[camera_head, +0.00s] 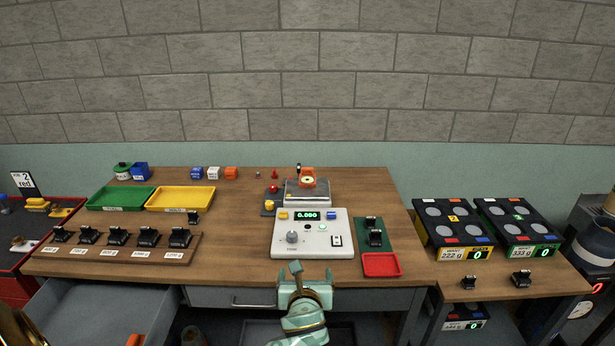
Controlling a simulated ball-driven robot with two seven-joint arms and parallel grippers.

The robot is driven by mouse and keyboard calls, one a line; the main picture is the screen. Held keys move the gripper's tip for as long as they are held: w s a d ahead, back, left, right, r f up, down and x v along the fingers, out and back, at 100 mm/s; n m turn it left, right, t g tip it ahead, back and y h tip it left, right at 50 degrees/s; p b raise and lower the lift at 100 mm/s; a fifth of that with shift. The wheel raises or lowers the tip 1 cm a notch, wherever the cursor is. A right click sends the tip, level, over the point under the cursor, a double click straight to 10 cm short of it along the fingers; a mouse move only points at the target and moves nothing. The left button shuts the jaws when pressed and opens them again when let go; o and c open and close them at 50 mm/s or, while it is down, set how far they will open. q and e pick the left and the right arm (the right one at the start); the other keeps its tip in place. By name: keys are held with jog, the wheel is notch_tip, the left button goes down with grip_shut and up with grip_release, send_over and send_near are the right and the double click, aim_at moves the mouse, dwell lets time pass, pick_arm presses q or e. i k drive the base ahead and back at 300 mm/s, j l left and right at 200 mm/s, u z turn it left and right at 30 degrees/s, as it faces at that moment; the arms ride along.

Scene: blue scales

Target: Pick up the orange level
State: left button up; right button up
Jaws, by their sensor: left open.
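An orange block-like thing with a pale round face (307,178), which looks like the orange level, rests on the metal pan of the scale (306,194) at the back middle of the wooden table. A small dark upright part stands at its left. My left gripper (309,271) is at the front edge of the table, just in front of the scale's white control box (312,240). It is open, with nothing seen between its fingers, and well apart from the orange thing. My right gripper does not show.
Green (121,197) and yellow (180,198) trays lie at the left, behind a rack of black weights (112,247). Colored cubes, including an orange one (231,172), stand behind. A red tray (381,265) lies right of the control box. An open drawer (100,312) juts out front left.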

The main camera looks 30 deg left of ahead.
aim_at(306, 179)
jog(key=i+j, duration=1.1)
jog(key=i, duration=0.1)
